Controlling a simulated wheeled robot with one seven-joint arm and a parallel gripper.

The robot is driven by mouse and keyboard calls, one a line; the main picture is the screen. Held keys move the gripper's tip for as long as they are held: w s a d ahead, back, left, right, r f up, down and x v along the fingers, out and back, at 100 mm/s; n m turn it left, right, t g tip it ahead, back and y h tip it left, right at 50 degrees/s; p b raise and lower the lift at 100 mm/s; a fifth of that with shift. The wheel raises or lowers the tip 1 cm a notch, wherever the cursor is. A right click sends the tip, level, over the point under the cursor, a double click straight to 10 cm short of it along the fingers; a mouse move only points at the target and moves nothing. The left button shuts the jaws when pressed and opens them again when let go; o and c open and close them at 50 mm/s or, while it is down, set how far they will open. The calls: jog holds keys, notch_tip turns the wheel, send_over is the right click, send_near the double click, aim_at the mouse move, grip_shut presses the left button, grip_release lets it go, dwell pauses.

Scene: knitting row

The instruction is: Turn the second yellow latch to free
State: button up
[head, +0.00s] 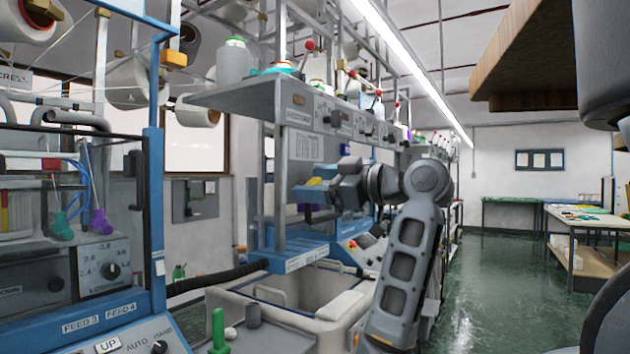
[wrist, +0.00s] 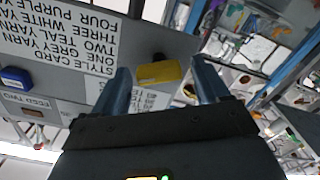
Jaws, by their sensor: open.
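A yellow latch (wrist: 160,72) shows in the wrist view as a small block against the grey machine panel. My gripper (wrist: 161,66) is open, with one finger on either side of the latch and a gap visible at each side. In the head view my gripper (head: 318,192) reaches left to the front of the middle machine, and a yellow patch (head: 313,181) shows beside its tip. Whether the fingers touch the latch, and which position the latch is in, I cannot tell.
A style card (wrist: 80,35) and a blue block (wrist: 16,78) are on the panel, upside down in the wrist view. A grey shelf (head: 262,92) overhangs the work area. An open white bin (head: 275,312) stands below. Green floor (head: 480,290) is clear at right.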

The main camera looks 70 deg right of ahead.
jog(key=shift+w, duration=0.25)
jog(key=c, duration=1)
jog(key=shift+o, duration=0.2)
